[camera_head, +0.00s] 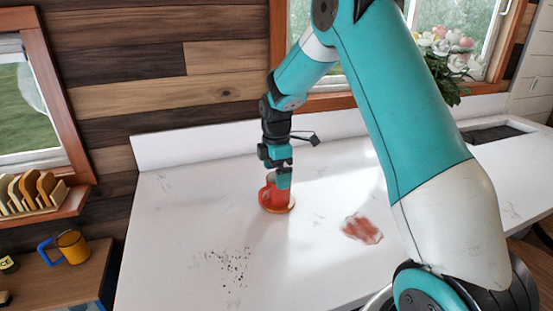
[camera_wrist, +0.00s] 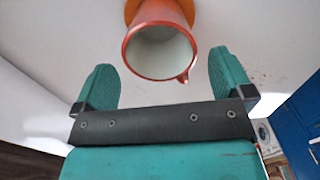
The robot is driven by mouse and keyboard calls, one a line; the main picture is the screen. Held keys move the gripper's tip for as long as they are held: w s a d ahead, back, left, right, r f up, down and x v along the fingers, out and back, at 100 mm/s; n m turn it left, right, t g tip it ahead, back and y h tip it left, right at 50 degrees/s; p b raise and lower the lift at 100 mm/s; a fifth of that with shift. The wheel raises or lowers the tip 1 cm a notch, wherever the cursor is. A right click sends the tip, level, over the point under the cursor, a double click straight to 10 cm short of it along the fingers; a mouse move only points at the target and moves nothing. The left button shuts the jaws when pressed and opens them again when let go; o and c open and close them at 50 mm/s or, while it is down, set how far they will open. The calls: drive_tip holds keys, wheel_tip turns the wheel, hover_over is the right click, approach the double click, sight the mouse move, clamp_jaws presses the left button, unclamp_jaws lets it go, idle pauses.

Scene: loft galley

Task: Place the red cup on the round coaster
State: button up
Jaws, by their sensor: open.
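The red cup (camera_head: 270,193) stands upright on the white counter, on the orange round coaster (camera_head: 286,209). In the wrist view the cup (camera_wrist: 160,48) shows its open white inside, with its handle at the lower right of the rim. The coaster (camera_wrist: 131,10) shows partly behind the cup at the top of that view. My gripper (camera_head: 283,180) is right at the cup in the head view. In the wrist view its two teal fingers (camera_wrist: 165,85) are apart, one on each side of the cup, with gaps between them and it.
A reddish stain (camera_head: 361,229) and dark crumbs (camera_head: 233,265) lie on the counter (camera_head: 180,220). A yellow mug with a blue handle (camera_head: 72,246) stands on a wooden surface at left, below a toast rack (camera_head: 35,193). Flowers (camera_head: 450,55) stand by the window. A sink (camera_head: 490,134) is at right.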

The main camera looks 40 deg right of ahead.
wheel_tip(320, 180, up, 7)
drive_tip(key=b, duration=0.2)
drive_tip(key=s+a+r+m+y, duration=0.1)
drive_tip(key=s+a+r+m, duration=0.25)
drive_tip(key=s+a, duration=0.8)
drive_tip(key=s+a+m+y, duration=0.1)
drive_tip(key=s+a+m, duration=0.1)
drive_tip(key=s+a, duration=0.4)
drive_tip(key=s+a+m+y, duration=0.2)
drive_tip(key=s+a, duration=0.4)
drive_tip(key=s, duration=0.6)
drive_tip(key=shift+a+r, duration=0.15)
drive_tip(key=shift+r, duration=0.05)
